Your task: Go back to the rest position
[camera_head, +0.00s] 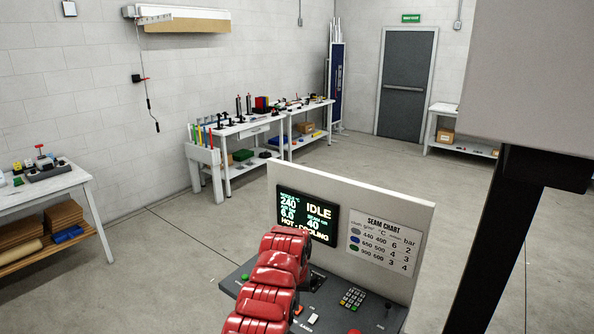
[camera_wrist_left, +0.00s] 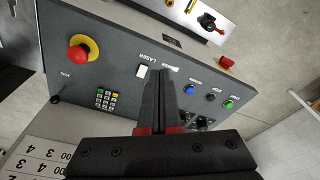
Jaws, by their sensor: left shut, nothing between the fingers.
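My left arm (camera_head: 270,275), red, reaches over a dark control console in the head view and hides part of it. The arm hides its own gripper there. In the left wrist view my left gripper (camera_wrist_left: 161,78) is shut and empty, its black fingers together over the console panel (camera_wrist_left: 125,72). The fingertips are near the white switch labelled LASER; I cannot tell whether they touch the panel. My right gripper is not in view.
A red emergency button (camera_wrist_left: 78,54) and a keypad (camera_wrist_left: 106,99) are on the panel. A black post (camera_head: 500,240) stands right. Workbenches line the walls; the middle floor is clear.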

